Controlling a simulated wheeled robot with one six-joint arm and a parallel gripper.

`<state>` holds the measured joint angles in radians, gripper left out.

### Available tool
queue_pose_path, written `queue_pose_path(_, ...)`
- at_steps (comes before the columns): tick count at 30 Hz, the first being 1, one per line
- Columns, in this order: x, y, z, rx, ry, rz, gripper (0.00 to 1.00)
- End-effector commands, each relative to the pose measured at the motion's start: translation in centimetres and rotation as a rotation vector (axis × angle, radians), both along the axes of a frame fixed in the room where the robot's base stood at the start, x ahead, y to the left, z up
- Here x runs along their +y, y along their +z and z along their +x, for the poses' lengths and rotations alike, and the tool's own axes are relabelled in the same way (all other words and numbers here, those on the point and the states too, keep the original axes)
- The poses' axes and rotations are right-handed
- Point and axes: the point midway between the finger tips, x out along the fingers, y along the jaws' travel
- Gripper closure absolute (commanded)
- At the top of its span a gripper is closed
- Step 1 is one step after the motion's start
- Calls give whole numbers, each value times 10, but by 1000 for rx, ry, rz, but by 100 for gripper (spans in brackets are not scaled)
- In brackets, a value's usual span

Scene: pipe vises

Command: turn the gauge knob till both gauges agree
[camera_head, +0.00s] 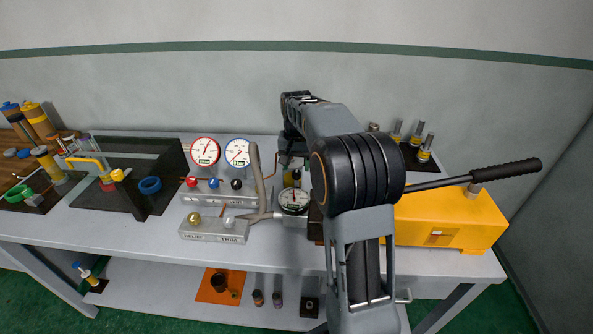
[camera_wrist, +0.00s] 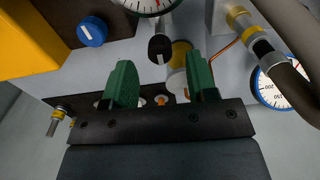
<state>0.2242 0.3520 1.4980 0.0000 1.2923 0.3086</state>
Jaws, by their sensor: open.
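A red-rimmed gauge (camera_head: 205,151) and a blue-rimmed gauge (camera_head: 237,152) stand side by side at the back of the bench. Their needles are too small to read exactly. A dark-rimmed gauge (camera_head: 294,200) sits lower, beside my arm; its edge shows at the top of the wrist view (camera_wrist: 148,5). In the wrist view, a black knob with a white mark (camera_wrist: 160,47) lies just beyond my gripper (camera_wrist: 160,78), whose green fingers are apart with no knob held between them. A blue knob (camera_wrist: 91,31) sits to the left. I cannot tell which is the gauge knob.
Red (camera_head: 191,182), blue (camera_head: 214,184) and black (camera_head: 236,184) knobs stand below the gauges. A yellow pump box (camera_head: 455,220) with a long handle is right.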

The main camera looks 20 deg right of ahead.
Motion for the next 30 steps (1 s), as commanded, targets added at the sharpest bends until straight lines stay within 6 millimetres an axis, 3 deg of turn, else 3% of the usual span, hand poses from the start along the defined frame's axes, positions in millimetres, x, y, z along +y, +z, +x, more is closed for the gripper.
queue_pose_path(7, 0, -21, 0, 0, 0, 0, 47)
queue_pose_path(19, 0, -25, 0, -1, 0, -1, 48)
queue_pose_path(30, 0, -25, 0, -1, 0, -1, 84)
